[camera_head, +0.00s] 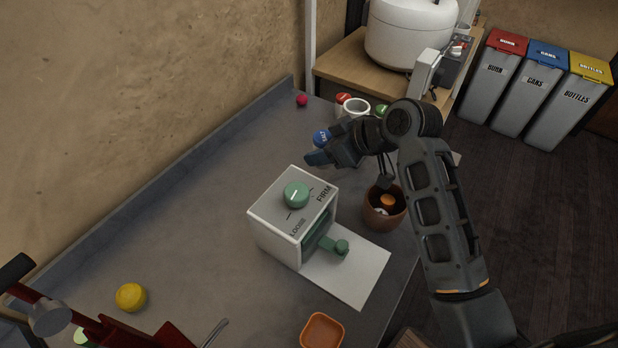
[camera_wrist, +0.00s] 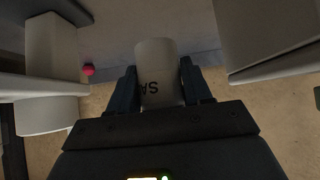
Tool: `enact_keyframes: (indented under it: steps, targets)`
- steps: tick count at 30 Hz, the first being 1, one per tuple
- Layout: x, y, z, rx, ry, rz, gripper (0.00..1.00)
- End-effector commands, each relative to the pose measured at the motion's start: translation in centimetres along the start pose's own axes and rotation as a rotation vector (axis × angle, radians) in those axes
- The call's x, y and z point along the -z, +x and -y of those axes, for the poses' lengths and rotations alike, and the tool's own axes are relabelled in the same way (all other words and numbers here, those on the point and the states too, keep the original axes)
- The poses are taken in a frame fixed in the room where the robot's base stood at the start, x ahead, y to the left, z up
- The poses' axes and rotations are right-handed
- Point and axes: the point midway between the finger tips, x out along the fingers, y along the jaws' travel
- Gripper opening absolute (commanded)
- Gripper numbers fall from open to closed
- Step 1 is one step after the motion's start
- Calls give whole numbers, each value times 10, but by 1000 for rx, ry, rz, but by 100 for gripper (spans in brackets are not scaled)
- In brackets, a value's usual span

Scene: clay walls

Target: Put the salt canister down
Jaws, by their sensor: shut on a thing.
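The salt canister, a pale cylinder with dark letters "SA" showing, stands between my fingers in the wrist view (camera_wrist: 158,70). The letters are upside down there. My gripper (camera_head: 325,152) is shut on the canister, over the counter (camera_head: 215,165) behind the white dial box. The canister looks roughly upright. I cannot tell whether its base touches the counter.
A white box with a green dial (camera_head: 275,225) stands close in front. A white mug (camera_head: 356,107), red-topped (camera_head: 343,98) and green-topped (camera_head: 381,109) items, and a small red ball (camera_head: 302,100) are farther back. A brown pot (camera_head: 384,212) stands under my arm.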

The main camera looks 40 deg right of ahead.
Motion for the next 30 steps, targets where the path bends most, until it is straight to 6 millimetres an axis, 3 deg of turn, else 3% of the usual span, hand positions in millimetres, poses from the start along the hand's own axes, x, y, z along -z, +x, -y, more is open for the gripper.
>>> enact_keyframes:
  steps: [3,17,29,30]
  targets:
    - [-16,14,0,1,2,2,11]
    - [-50,46,0,1,2,1,11]
    - [-55,51,0,0,0,-1,11]
    - [-55,50,0,0,0,0,52]
